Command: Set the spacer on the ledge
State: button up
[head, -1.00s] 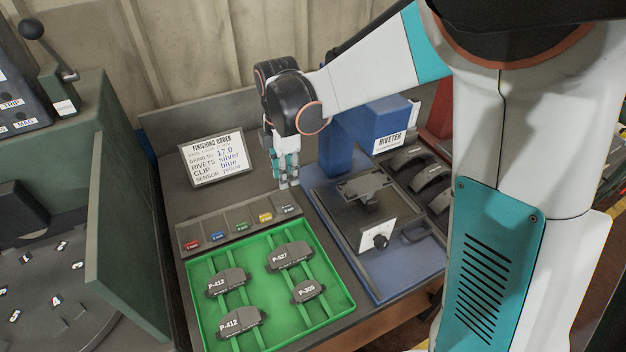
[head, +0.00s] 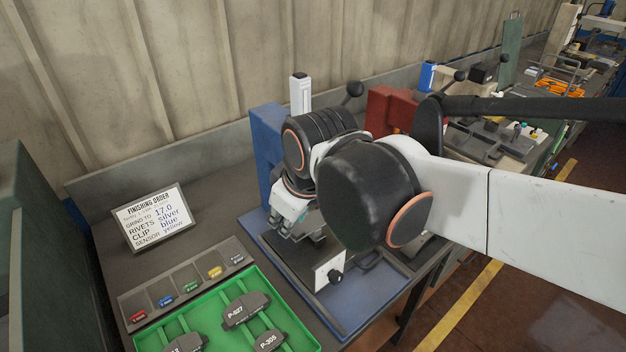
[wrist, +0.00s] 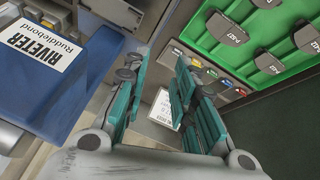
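I cannot pick out the spacer for certain. Small coloured pieces lie in a row of compartments (head: 190,284): red (head: 138,317), blue (head: 165,301), green (head: 192,287) and yellow (head: 215,272), with a grey end compartment (head: 237,259). The row also shows in the wrist view (wrist: 212,72). No ledge is clearly marked. My gripper (head: 284,230) hangs over the blue riveter's (head: 268,150) fixture, pointing down. In the wrist view its teal fingers (wrist: 160,72) stand apart, with nothing visible between them. My wrist and arm hide much of the riveter.
A green tray (head: 290,338) with labelled brake shoes (head: 240,310) is at the front. A finishing order card (head: 153,217) stands behind the compartments. The riveter's white dial plate (head: 329,270) and knob are close beside my gripper. A red machine (head: 390,108) stands behind my arm.

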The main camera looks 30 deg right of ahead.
jog(key=shift+s+d+f+m+t, duration=0.1)
jog(key=shift+s+d+m+t, duration=0.25)
jog(key=shift+s+m, duration=0.55)
jog(key=shift+s+d+f+m+t, duration=0.1)
jog(key=shift+s+d+m+t, duration=0.25)
jog(key=shift+s+m, duration=0.55)
jog(key=shift+s+d+f+m+t, duration=0.1)
jog(key=shift+s+d+m+t, duration=0.25)
jog(key=shift+s+m, duration=0.55)
